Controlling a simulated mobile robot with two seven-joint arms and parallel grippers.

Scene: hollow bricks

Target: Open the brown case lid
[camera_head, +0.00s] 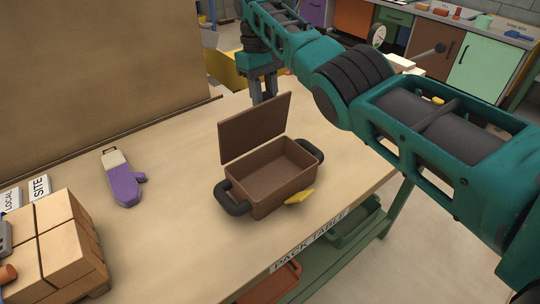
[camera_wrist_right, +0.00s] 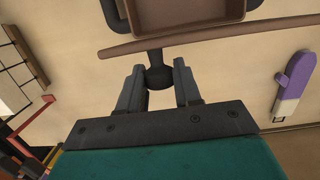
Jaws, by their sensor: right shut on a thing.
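The brown case (camera_head: 272,180) stands on the pack table (camera_head: 190,215), with a dark loop handle at each end. Its brown lid (camera_head: 255,130) stands raised, close to upright at the back edge, and the empty inside shows. My right gripper (camera_head: 264,98) is behind the lid, pointing down. In the right wrist view, its fingers (camera_wrist_right: 158,75) are closed around a dark round knob (camera_wrist_right: 158,79) beside the lid (camera_wrist_right: 200,38), which shows nearly edge-on. The open case (camera_wrist_right: 185,14) lies beyond it. In the head view the lid hides the knob. My left gripper is not in view.
A yellow piece (camera_head: 300,196) lies against the case's front. A purple mitt-shaped thing (camera_head: 125,185) lies left of the case. Strapped cartons (camera_head: 55,250) and cards (camera_head: 39,187) are at the left, and a brown panel (camera_head: 90,70) stands behind.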

